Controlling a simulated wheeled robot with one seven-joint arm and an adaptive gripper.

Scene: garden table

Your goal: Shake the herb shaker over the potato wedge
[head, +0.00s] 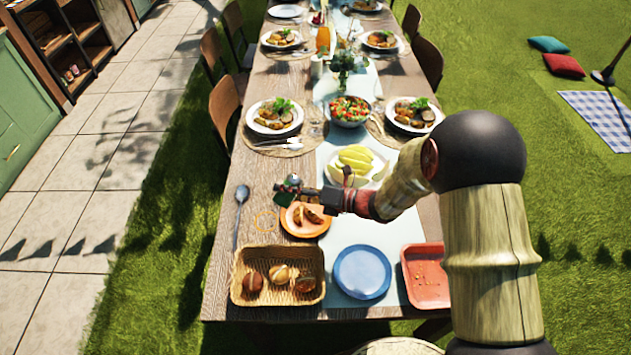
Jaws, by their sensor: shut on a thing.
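My gripper (300,191) is shut on the herb shaker (291,181), a small dark item with a greenish part and a light spot. It is held above the back left edge of the orange plate (290,226). The fingers partly hide the shaker, so its tilt is hard to tell. The potato wedge (306,214), golden brown, lies on the orange plate with another brown piece close to it. The shaker appears above and slightly left of the wedge in the picture.
A wicker basket (240,297) with several brown items, a blue plate (362,272) and a red tray (426,292) stand in front. A plate of yellow fruit (356,160) and salad bowl (349,110) stand behind.

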